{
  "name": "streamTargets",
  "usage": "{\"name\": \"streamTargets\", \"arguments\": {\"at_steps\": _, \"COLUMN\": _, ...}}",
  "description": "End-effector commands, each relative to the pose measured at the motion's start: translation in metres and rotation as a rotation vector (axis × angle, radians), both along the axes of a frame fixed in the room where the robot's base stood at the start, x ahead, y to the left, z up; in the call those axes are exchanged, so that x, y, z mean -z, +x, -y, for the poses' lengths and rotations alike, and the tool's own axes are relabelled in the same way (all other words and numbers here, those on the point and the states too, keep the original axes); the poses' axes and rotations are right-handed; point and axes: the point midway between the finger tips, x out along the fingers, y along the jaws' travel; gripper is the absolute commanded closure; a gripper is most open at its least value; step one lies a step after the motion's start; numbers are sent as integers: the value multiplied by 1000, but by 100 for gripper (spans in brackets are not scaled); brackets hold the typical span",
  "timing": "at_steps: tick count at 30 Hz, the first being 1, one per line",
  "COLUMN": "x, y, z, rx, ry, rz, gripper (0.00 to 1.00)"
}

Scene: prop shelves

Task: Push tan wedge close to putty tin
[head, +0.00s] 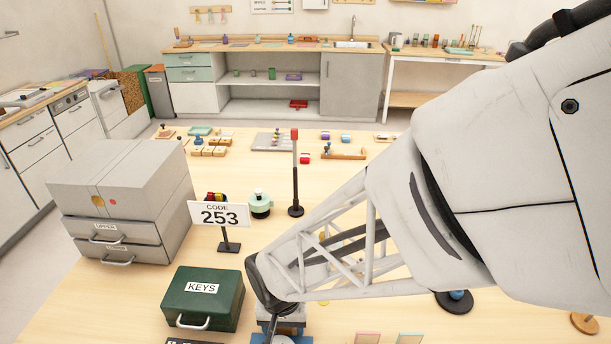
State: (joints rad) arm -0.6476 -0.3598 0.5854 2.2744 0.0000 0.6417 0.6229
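I cannot make out a tan wedge or a putty tin for sure in the head view. Several small tan wooden blocks (209,147) lie on the far left part of the table, too small to tell their shapes. My arm crosses the right half of the view and comes down toward the bottom middle. My gripper's fingers do not show. The arm hides much of the table's right and middle.
A grey drawer box (122,200) stands at left. A green KEYS box (203,298) lies near the front, behind it a CODE 253 sign (219,214). An upright black post (295,178) with a red top stands mid-table. The light wood table (120,290) is clear at front left.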

Motion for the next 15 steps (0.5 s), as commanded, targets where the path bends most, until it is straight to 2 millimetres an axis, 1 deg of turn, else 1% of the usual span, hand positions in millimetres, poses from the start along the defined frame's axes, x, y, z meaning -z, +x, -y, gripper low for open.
{"name": "streamTargets", "arguments": {"at_steps": 1, "x": 0, "y": 0, "z": 0, "rx": 0, "ry": 0, "rz": 0, "gripper": 48}}
{"name": "streamTargets", "arguments": {"at_steps": 9, "x": 0, "y": 0, "z": 0, "rx": 0, "ry": 0, "rz": 0, "gripper": 89}}
{"name": "streamTargets", "arguments": {"at_steps": 10, "x": 0, "y": 0, "z": 0, "rx": 0, "ry": 0, "rz": 0, "gripper": 62}}
{"name": "streamTargets", "arguments": {"at_steps": 15, "x": 0, "y": 0, "z": 0, "rx": 0, "ry": 0, "rz": 0, "gripper": 37}}
